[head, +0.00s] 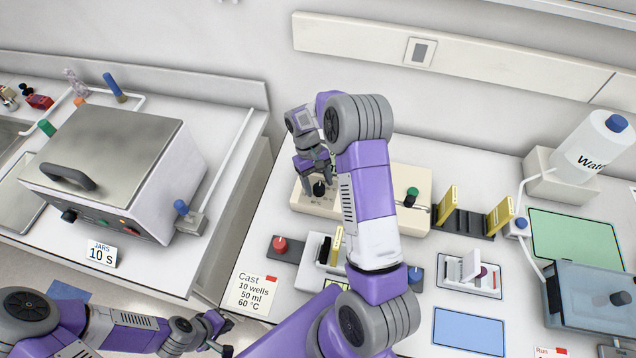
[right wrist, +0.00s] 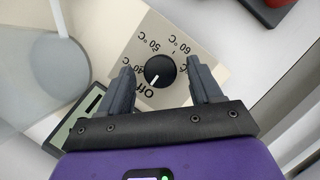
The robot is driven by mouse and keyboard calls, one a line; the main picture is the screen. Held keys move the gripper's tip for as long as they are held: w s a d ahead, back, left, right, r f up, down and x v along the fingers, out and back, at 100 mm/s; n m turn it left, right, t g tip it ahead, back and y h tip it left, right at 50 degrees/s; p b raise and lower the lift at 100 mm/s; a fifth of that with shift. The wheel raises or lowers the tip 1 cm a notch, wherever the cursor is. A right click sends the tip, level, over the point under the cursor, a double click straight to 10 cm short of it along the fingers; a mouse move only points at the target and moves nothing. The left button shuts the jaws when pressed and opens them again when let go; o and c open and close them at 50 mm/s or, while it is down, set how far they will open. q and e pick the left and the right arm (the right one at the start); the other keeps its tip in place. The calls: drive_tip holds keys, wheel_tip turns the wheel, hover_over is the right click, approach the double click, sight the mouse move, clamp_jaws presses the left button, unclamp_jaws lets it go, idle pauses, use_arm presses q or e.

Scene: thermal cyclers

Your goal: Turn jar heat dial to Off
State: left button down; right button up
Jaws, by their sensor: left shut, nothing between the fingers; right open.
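The jar heat dial is a round black knob (head: 319,189) on a beige unit (head: 411,177). In the right wrist view the knob (right wrist: 159,70) shows a white mark pointing down and slightly left, near the printed "Off"; "40", "50" and "60 °C" run around it. My right gripper (head: 318,172) is above the knob, pointing down. In the right wrist view its fingers (right wrist: 162,88) are open on either side of the knob, apparently not touching it. My left gripper (head: 222,335) is shut and empty at the bottom left, far from the dial.
My right arm hides part of the beige unit and bench. A red knob (head: 280,245) and a "Cast" card (head: 252,294) are in front. A lidded metal bath (head: 115,170) stands left. Yellow-labelled racks (head: 467,222) and a water bottle (head: 596,146) stand right.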

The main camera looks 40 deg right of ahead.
drive_tip(key=v, duration=0.7)
drive_tip(key=shift+s, duration=0.1)
idle(0.4)
